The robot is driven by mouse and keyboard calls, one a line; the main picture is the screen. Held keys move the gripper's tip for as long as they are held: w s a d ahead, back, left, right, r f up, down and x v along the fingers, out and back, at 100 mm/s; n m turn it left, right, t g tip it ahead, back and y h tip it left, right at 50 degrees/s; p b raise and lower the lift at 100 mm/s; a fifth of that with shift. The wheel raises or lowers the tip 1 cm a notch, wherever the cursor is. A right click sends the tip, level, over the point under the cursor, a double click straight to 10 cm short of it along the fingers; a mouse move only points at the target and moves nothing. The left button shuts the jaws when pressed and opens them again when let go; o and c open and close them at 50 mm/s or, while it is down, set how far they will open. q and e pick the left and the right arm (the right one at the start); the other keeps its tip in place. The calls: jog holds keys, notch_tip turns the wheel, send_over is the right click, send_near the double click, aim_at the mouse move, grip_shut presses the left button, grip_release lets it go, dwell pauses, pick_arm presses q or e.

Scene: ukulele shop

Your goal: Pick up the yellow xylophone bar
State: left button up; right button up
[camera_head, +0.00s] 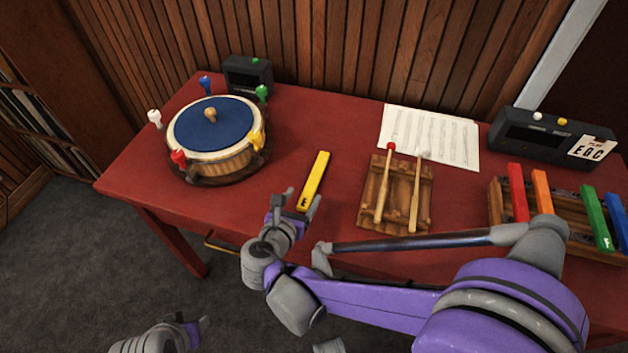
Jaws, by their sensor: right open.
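The yellow xylophone bar (316,177) lies on the red table, left of the mallet rack, slanting up to the right. A dark letter mark shows at its near end. My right gripper (296,206) is at the near end of the bar, its fingers apart with the bar's end between or just beyond them. I cannot tell whether they touch it. My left gripper (197,329) is low at the bottom left, over the floor and away from the table, and is partly cut off by the frame.
On the red table (290,115) stand a drum with coloured pegs (217,135), a small black box (247,75), a mallet rack (397,195), sheet music (430,135), a xylophone (568,212) and a black device with a card (545,137).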

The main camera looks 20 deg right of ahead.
aim_at(311, 186)
jog(key=x, duration=0.6)
jog(key=shift+s+f+b, duration=0.15)
jog(key=shift+f+b, duration=0.1)
jog(key=shift+b, duration=0.15)
grip_shut()
